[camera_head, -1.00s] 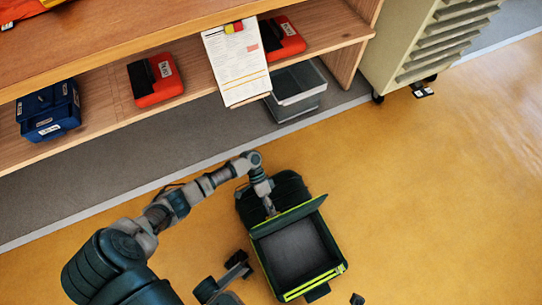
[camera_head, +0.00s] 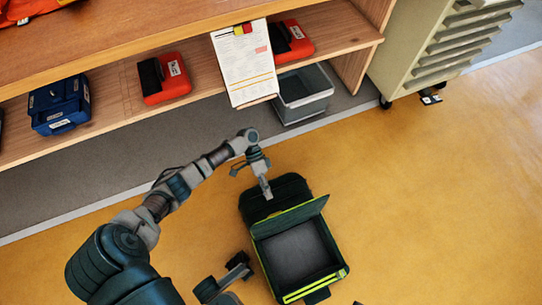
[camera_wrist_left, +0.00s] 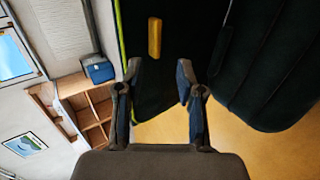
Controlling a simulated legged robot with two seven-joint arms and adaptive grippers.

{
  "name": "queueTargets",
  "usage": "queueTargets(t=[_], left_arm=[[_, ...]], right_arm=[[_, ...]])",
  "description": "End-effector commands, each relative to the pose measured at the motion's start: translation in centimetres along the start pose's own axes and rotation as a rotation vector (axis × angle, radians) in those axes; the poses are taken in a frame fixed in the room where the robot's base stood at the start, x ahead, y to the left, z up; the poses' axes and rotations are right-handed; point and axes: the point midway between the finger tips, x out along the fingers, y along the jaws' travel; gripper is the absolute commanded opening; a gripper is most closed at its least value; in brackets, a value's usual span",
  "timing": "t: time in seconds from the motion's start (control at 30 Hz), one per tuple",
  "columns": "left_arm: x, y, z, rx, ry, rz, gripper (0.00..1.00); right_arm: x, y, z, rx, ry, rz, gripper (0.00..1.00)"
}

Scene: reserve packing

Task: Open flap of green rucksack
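The dark green rucksack (camera_head: 263,276) with yellow-green trim lies on the floor in the head view. Its main compartment is open and shows a grey, empty-looking inside. Its flap (camera_head: 293,217) stands raised at the far edge. My left gripper (camera_head: 268,193) is behind the flap, over the rucksack's dark back part. In the left wrist view the left gripper's fingers (camera_wrist_left: 160,75) are apart with nothing held. A dark panel with a yellow tab (camera_wrist_left: 154,38) lies beyond them. Touch between fingers and panel cannot be judged. A grey-black mechanism at the bottom of the head view is unclear.
A wooden shelf (camera_head: 112,115) at the back holds a blue case (camera_head: 60,108), red cases (camera_head: 163,80) and a paper sheet (camera_head: 243,62). A grey bin (camera_head: 303,103) stands below it. A beige cabinet (camera_head: 415,60) on castors is at right. The floor on the right is clear.

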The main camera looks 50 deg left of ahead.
Motion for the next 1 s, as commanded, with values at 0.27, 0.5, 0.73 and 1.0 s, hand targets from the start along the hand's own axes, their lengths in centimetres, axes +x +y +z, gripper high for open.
queueTargets(t=[0.27, 0.5, 0.73, 1.0], left_arm=[[-2.8, 0.0, 0.0, 0.0, 0.0, 0.001, 0.38], [-2.9, 0.1, 0.0, 0.0, 0.0, 0.001, 0.38], [-2.9, 0.1, 0.0, 0.001, 0.0, 0.001, 0.38], [-2.9, 0.0, 0.0, 0.001, 0.0, 0.002, 0.38]], right_arm=[[0.0, -0.1, 0.0, 0.0, 0.0, -0.001, 0.46], [0.0, -0.1, 0.2, 0.001, -0.002, 0.0, 0.46], [0.1, 0.0, 0.5, 0.0, -0.005, -0.001, 0.46], [0.0, -0.1, -0.1, 0.0, 0.001, 0.0, 0.46]])
